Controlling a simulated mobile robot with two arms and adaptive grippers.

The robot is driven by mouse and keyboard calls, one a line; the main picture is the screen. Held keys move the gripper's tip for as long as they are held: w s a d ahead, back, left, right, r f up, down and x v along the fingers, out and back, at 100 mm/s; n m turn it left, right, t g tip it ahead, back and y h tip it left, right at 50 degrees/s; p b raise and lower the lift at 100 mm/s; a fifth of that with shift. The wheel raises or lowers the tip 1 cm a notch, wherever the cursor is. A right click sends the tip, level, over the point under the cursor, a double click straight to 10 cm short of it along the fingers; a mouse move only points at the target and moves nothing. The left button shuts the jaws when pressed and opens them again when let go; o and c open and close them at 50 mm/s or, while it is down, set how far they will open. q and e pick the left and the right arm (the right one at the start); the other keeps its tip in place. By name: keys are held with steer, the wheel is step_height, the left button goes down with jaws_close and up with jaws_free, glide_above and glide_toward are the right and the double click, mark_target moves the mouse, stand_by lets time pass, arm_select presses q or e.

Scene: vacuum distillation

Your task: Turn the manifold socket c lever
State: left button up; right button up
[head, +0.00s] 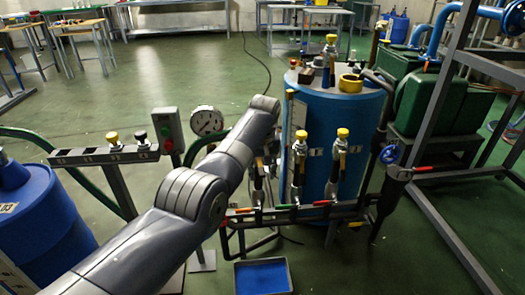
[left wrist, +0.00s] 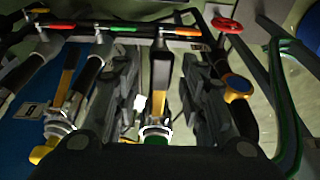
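The manifold (head: 310,212) is a dark rail with short coloured levers in front of the blue drum. A red lever (head: 241,211), a green lever (head: 295,207) and other red ones show on it; I read no letter marking socket c. In the left wrist view an orange lever (left wrist: 187,31), a green lever (left wrist: 124,28) and a red lever (left wrist: 62,23) lie along the rail. My left gripper (left wrist: 160,80) is open, its fingers either side of a dark upright fitting with an orange-yellow handle (left wrist: 158,75). Contact is unclear. My right gripper is not in view.
The blue drum (head: 340,120) stands behind the manifold, with similar fittings (head: 338,160) beside my gripper. A pressure gauge (head: 207,121) and a second rail (head: 95,156) are on the left. A blue tray (head: 263,277) lies on the floor below.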

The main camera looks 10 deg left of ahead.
arm_select(q)
steer(key=v, duration=1.1)
steer(key=shift+a, duration=0.1)
